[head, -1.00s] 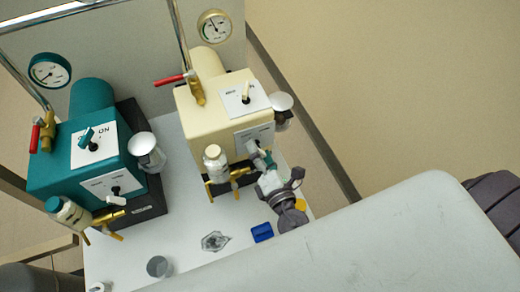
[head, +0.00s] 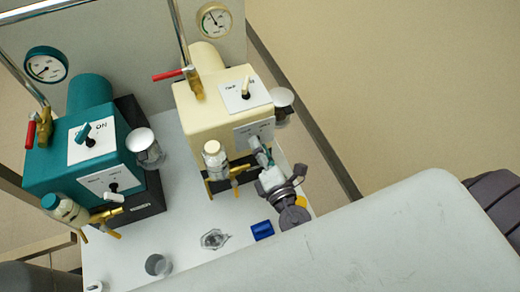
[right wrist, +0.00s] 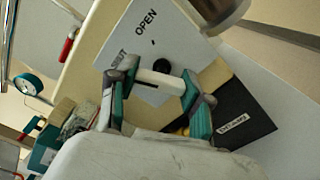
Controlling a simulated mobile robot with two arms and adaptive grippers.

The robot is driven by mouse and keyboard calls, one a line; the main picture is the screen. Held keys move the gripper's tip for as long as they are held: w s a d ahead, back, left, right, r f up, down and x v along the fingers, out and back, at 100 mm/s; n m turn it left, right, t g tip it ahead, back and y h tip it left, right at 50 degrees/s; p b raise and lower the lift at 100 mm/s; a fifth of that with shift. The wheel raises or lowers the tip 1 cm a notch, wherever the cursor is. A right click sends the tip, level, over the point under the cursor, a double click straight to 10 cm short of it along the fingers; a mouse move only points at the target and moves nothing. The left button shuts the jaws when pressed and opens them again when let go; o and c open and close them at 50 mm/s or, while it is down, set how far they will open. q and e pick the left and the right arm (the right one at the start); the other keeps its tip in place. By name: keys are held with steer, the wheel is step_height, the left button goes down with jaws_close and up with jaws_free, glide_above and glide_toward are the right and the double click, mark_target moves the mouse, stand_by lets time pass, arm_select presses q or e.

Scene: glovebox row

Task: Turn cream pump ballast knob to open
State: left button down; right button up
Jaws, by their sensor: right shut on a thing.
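The cream pump (head: 207,112) stands on the white bench in the head view, with a white ballast plate (head: 258,129) low on its front. The cream pump ballast knob (right wrist: 160,79) is a white bar on a black hub in the right wrist view. The plate there (right wrist: 150,45) reads OPEN and, partly hidden, SHUT. My right gripper (right wrist: 157,88) is shut on the knob, one teal-padded finger at each end. In the head view my right gripper (head: 262,158) covers most of the knob. My left gripper is not in view.
A teal pump (head: 75,150) with its own knobs stands to the left. A glass bottle (head: 214,160) and brass valve are just left of my right gripper. A metal cap (head: 283,97) is to its upper right. A blue block (head: 262,230) and a beaker (head: 157,265) are on the bench.

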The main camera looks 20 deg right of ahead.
steer(key=m+b, duration=0.2)
steer(key=b, duration=0.1)
steer(key=shift+f+m, duration=0.2)
steer(key=shift+m, duration=0.2)
steer(key=shift+r+m+b, duration=0.15)
steer(key=shift+m+b, duration=0.7)
steer(key=shift+m, duration=0.15)
steer(key=o, duration=1.2)
steer(key=shift+r, duration=0.1)
steer(key=s, duration=1.2)
